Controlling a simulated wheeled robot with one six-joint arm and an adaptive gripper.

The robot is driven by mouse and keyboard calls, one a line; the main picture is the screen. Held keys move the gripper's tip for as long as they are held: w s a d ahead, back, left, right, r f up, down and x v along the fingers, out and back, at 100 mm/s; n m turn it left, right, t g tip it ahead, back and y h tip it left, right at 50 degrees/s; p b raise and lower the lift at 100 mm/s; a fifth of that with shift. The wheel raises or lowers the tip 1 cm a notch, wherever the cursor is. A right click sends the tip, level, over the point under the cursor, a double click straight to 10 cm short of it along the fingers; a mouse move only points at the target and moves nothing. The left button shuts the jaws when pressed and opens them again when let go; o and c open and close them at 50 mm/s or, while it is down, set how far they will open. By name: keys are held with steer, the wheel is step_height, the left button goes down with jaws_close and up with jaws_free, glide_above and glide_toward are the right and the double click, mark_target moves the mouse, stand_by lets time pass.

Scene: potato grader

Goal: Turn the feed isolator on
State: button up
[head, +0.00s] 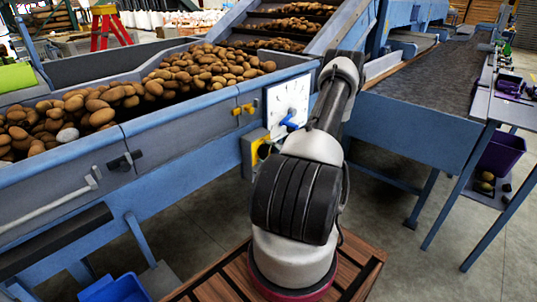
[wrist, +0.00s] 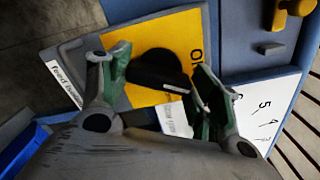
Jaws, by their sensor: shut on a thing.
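The feed isolator is a grey box with a yellow face plate (wrist: 182,35) and a black rotary knob (wrist: 157,72). Part of the plate's lettering shows right of the knob, but I cannot read the full marking. In the head view the isolator (head: 262,152) is on the blue machine side, partly hidden by my arm. My gripper (wrist: 161,64) has its green-padded fingers on either side of the knob and is shut on it. The knob's exact pointing direction is hard to tell. In the head view my gripper is hidden behind my arm.
A yellow latch (head: 243,109) is nearby. A hopper of potatoes (head: 160,82) is above left. Open floor (head: 385,215) lies right.

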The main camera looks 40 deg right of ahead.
steer(key=n, duration=0.5)
steer(key=shift+f+n, duration=0.1)
steer(key=shift+n, duration=0.3)
stand_by(0.4)
steer(key=o, duration=1)
steer(key=shift+s, duration=0.1)
steer(key=s, duration=1.2)
steer(key=shift+d, duration=0.45)
steer(key=shift+w, duration=0.1)
